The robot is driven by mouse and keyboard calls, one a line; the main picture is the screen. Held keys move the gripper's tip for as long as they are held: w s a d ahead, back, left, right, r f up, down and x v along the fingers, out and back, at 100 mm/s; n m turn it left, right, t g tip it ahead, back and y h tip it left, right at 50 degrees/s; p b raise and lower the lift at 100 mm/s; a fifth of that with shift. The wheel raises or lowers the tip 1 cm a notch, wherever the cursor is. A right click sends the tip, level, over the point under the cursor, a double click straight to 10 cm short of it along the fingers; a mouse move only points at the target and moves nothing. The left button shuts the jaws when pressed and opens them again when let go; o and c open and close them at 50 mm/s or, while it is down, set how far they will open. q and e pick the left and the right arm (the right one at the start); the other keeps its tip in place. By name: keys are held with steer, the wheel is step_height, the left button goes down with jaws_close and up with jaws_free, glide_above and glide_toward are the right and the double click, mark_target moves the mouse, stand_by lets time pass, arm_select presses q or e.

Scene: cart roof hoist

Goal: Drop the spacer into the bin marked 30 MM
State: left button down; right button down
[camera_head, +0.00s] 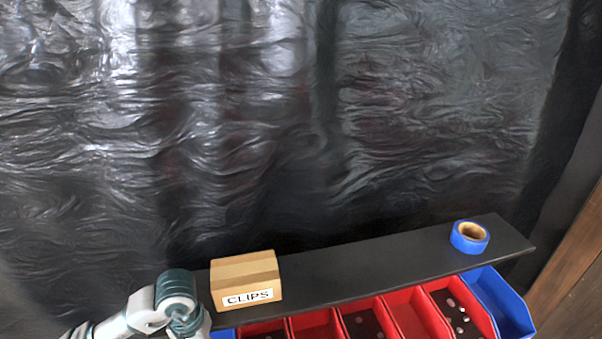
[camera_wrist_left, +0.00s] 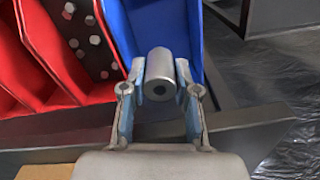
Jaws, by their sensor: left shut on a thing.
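The spacer (camera_wrist_left: 160,75) is a grey cylinder with a dark hole in its end. My left gripper (camera_wrist_left: 160,88) is shut on it in the left wrist view. Behind and below it there is a blue bin (camera_wrist_left: 193,25); the spacer is over or in front of it, and I cannot tell how high. In the head view, a blue bin (camera_head: 222,333) shows partly at the left end of the row and another blue bin (camera_head: 502,300) stands at the right end. My left arm comes in at lower left; its fingers are hidden there. No 30 MM marking is visible.
A dark shelf (camera_head: 360,272) runs above the bins, carrying a CLIPS carton (camera_head: 245,279) and a blue tape roll (camera_head: 457,241). Several red bins (camera_head: 408,312) lie between the blue ones, some holding small hardware. Dark sheeting (camera_head: 300,130) hangs behind.

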arm_select(q)
steer(key=shift+s+r, duration=0.15)
steer(key=shift+s, duration=0.05)
steer(key=c, duration=0.9)
jaws_free()
steer(key=shift+a, duration=0.35)
steer(key=shift+o, duration=0.6)
steer(key=shift+s+a+f, duration=0.15)
steer(key=shift+a+f, duration=0.05)
steer(key=shift+a, duration=0.8)
steer(key=shift+d+r, duration=0.15)
steer(key=shift+d, duration=0.55)
step_height(320, 180, up, 12)
arm_select(e)
steer(key=shift+a+r, duration=0.1)
steer(key=shift+a, duration=0.3)
arm_select(q)
steer(key=shift+a+f, duration=0.15)
steer(key=shift+f, duration=0.05)
arm_select(e)
steer(key=shift+s+a, duration=0.1)
